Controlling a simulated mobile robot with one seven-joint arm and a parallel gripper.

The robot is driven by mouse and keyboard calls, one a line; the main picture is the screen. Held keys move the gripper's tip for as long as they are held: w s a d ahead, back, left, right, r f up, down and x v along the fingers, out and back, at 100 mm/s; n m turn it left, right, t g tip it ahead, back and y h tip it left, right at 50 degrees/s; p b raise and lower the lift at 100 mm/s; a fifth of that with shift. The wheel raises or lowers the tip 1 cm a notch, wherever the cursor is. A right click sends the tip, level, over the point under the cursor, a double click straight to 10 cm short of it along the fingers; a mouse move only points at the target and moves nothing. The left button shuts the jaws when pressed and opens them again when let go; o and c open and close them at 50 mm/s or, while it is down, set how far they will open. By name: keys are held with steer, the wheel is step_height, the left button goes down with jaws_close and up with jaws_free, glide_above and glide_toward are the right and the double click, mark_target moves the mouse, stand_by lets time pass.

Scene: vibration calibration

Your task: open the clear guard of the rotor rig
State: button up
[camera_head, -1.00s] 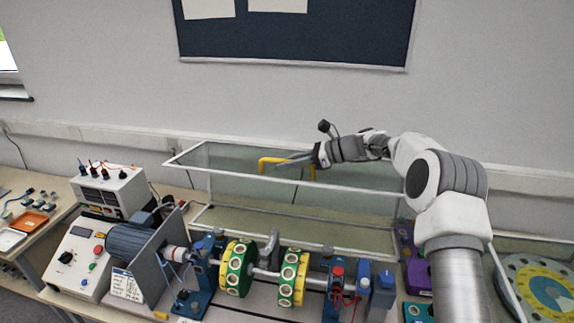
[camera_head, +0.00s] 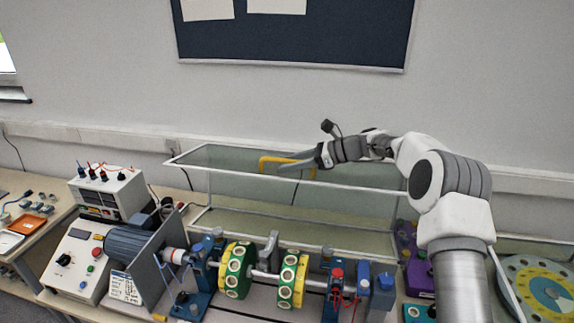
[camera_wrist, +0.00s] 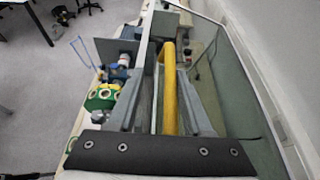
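The clear guard (camera_head: 222,196) is a see-through box with pale frame edges. In the head view it is swung back behind the rotor shaft, and the green and yellow discs (camera_head: 236,270) stand uncovered in front of it. Its yellow handle (camera_head: 264,167) is on the upper front part, partly hidden by my gripper (camera_head: 283,163). In the wrist view the yellow handle (camera_wrist: 170,95) runs between the two fingers of my gripper (camera_wrist: 167,55). The fingers are spread, with a visible gap on the left of the handle; contact on the right cannot be told.
The motor (camera_head: 133,243) and control box (camera_head: 78,262) stand at the left of the rig. A power supply (camera_head: 110,192) is behind them. A yellow and teal dial (camera_head: 545,287) lies at the right. The wall is close behind the guard.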

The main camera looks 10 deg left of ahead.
steer(key=b+v, duration=0.2)
steer(key=v, duration=1.4)
steer(key=shift+d+b, duration=0.2)
steer(key=shift+b, duration=0.1)
steer(key=shift+s+r, duration=0.15)
steer(key=shift+s, duration=0.05)
steer(key=s+d+r+n+t+h+b, duration=0.1)
steer(key=s+n+h, duration=0.35)
steer(key=s, duration=0.55)
steer(key=s+d+r+n+t+h+b, duration=0.15)
steer(key=s+n+h, duration=0.3)
steer(key=s, duration=0.55)
steer(key=s+d+f+n+t+h+b, duration=0.1)
steer(key=s+d+f+n, duration=0.3)
steer(key=s, duration=0.6)
steer(key=s+d+f+n+t+h+b, duration=0.1)
steer(key=s+d+f+n+h, duration=0.2)
steer(key=s, duration=0.8)
steer(key=shift+s+d+f+n+t+h, duration=0.3)
steer(key=shift+d+f+n+t, duration=0.1)
steer(key=shift+d+n, duration=0.65)
steer(key=shift+s+a, duration=0.1)
steer(key=shift+a, duration=0.05)
